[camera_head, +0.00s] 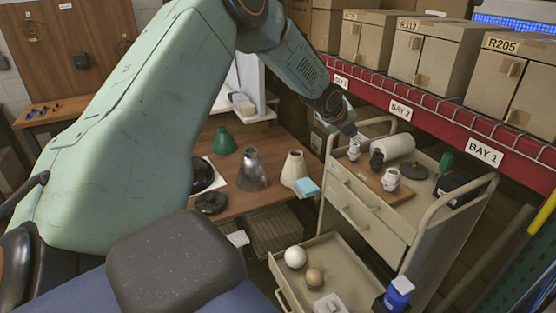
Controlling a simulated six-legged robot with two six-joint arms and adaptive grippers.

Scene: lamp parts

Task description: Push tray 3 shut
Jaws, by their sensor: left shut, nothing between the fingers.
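A beige cart (420,245) stands at the right with drawer-like trays. Its lower tray (340,262) is pulled out toward the lower left, and I can read no number on it. My right gripper is not in view.
The cart top bears a wooden board (368,184), a white roll (394,148) and more fittings. A blue-capped bottle (398,293) stands near the open tray's right side. A wooden table (245,203) with lamp shades is behind left. A red shelf (440,118) overhangs the cart's far side.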

